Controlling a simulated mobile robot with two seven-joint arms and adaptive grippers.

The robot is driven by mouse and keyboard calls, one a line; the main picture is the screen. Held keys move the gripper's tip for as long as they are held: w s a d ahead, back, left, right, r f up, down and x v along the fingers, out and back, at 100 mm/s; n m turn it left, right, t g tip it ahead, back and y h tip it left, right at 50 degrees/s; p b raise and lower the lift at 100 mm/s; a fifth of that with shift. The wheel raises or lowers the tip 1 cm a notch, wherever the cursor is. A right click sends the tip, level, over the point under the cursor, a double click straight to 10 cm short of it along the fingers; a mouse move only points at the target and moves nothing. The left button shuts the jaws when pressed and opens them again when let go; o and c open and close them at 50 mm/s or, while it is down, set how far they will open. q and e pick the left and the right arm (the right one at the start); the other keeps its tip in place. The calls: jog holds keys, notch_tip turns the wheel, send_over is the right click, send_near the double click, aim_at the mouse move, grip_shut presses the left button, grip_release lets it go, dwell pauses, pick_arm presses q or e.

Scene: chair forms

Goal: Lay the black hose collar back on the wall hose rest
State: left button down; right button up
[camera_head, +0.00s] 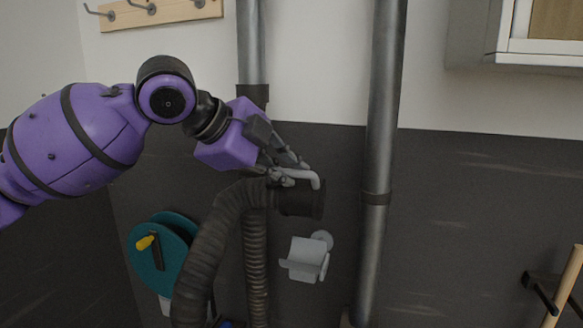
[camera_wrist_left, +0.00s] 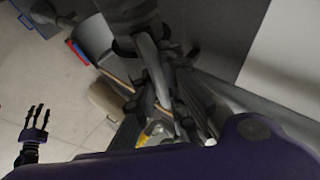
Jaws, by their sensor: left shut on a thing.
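The black hose collar (camera_head: 300,200) is at the end of a ribbed dark hose (camera_head: 212,245), lying roughly sideways with its open end to the right. A light grey bent handle (camera_head: 314,179) is on its top. My left gripper (camera_head: 287,170) is shut on this handle and holds the collar up. In the left wrist view the fingers close round the grey handle (camera_wrist_left: 154,66). The wall hose rest (camera_head: 303,262) is a pale grey curved cradle on the dark wall, below the collar and apart from it. My right gripper (camera_wrist_left: 38,122) shows only in the left wrist view, fingers spread, empty.
A metal pipe (camera_head: 381,150) runs down the wall right of the rest; another pipe (camera_head: 250,45) is behind my left gripper. A teal reel (camera_head: 160,262) is low at the left. A white cabinet (camera_head: 505,50) hangs upper right. The wall right of the pipe is mostly clear.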

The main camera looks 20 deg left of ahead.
aim_at(282, 213)
pick_arm(q)
notch_tip(282, 213, down, 3)
jog(key=shift+a+b, duration=0.15)
jog(key=shift+b, duration=0.2)
notch_tip(282, 213, down, 5)
jog(key=b, duration=0.3)
jog(key=shift+f+b, duration=0.15)
jog(key=shift+b, duration=0.15)
jog(key=shift+f+p, duration=0.3)
jog(key=shift+f, duration=0.95)
pick_arm(e)
jog(key=shift+g, duration=0.3)
jog(key=shift+s+d+f, duration=0.2)
jog(key=shift+s+f, duration=0.25)
jog(key=shift+f, duration=0.25)
jog(key=shift+s+d+f, duration=0.15)
jog(key=shift+s+f, duration=0.35)
jog(key=shift+f, duration=0.2)
jog(key=shift+s+d+f, duration=0.2)
jog(key=shift+s+f, duration=0.25)
jog(key=shift+f, duration=0.25)
